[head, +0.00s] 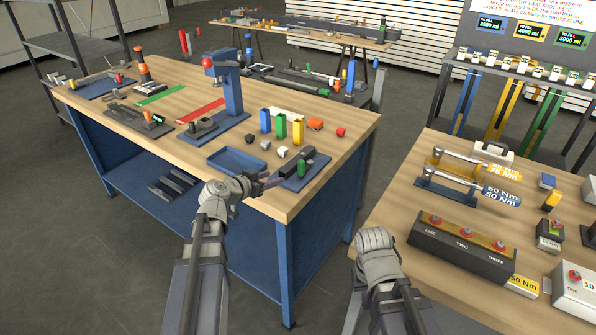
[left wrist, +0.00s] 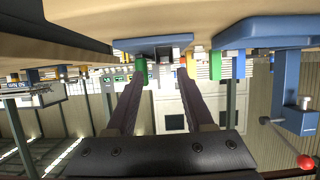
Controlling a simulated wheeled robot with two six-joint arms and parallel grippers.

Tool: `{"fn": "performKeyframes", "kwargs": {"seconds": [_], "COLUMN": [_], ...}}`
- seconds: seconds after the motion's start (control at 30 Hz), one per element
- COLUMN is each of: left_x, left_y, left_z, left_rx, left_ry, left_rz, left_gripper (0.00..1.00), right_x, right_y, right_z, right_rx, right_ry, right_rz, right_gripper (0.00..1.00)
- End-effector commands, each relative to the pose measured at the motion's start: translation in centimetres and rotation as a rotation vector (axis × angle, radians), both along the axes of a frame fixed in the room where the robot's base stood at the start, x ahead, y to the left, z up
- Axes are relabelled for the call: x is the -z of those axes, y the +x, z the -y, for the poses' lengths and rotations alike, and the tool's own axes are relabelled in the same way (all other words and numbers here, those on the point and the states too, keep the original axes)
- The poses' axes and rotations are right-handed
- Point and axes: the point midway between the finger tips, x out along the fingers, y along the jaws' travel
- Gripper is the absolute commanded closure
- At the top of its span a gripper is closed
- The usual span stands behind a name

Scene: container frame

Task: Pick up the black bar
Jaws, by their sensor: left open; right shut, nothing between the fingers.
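A dark bar (head: 297,162), which looks like the black bar, lies on a small blue plate (head: 318,163) at the near right corner of the left workbench. A green cylinder (head: 301,169) stands beside it. My left gripper (head: 282,178) is open and low at the plate's near left side, its fingers close to the bar. In the left wrist view, the plate (left wrist: 152,42) shows ahead of the two spread fingers (left wrist: 163,80), with a green piece by one tip; I cannot make out the bar between them. My right gripper (head: 377,243) is shut and empty at the right bench's edge, its fingers mostly hidden.
A blue tray (head: 236,168) lies left of the bar. Small blocks and coloured upright pieces (head: 281,127) stand behind. A blue press (head: 230,85) with a red knob rises further back. The right bench holds a three-button box (head: 462,245) and torque wrenches.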

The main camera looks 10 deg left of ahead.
Motion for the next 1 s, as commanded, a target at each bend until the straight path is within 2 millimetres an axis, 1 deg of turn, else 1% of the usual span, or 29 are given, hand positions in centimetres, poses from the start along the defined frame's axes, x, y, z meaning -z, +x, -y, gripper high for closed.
{"fn": "performKeyframes", "kwargs": {"seconds": [0.03, 0.1, 0.23, 0.4, 0.57, 0.63, 0.77, 0.9, 1.0], "left_x": [0.0, -0.1, 0.2, 0.9, 0.9, 1.0, 1.5, 2.3, 2.7], "left_y": [0.1, 0.1, 0.8, 2.3, 2.5, 2.9, 4.3, 6.3, 7.1], "left_z": [-0.4, -0.5, -0.2, 0.4, 0.5, 0.6, 0.9, 1.4, 1.8], "left_rx": [-0.007, -0.008, -0.006, -0.004, -0.006, -0.006, -0.004, -0.003, -0.004], "left_ry": [0.001, 0.002, 0.001, 0.002, 0.002, 0.002, 0.001, 0.002, 0.000], "left_rz": [0.008, 0.011, 0.010, 0.010, 0.009, 0.009, 0.008, 0.009, 0.008], "left_gripper": [0.47, 0.47, 0.47, 0.47, 0.47, 0.47, 0.47, 0.47, 0.47], "right_x": [0.2, 0.1, 0.4, 1.1, 1.1, 1.2, 1.7, 2.5, 2.8], "right_y": [0.0, 0.0, 0.0, 0.0, 0.0, 0.0, 0.0, 0.0, 0.0], "right_z": [0.0, 0.0, 0.0, 0.0, 0.0, 0.0, 0.0, 0.0, 0.0], "right_rx": [0.000, 0.000, 0.000, 0.000, 0.000, 0.000, 0.000, 0.000, 0.000], "right_ry": [0.000, 0.000, 0.000, 0.000, 0.000, 0.000, 0.000, 0.000, 0.000], "right_rz": [0.000, 0.000, 0.000, 0.000, 0.000, 0.000, 0.000, 0.000, 0.000], "right_gripper": [1.00, 1.00, 1.00, 1.00, 1.00, 1.00, 1.00, 1.00, 1.00]}}
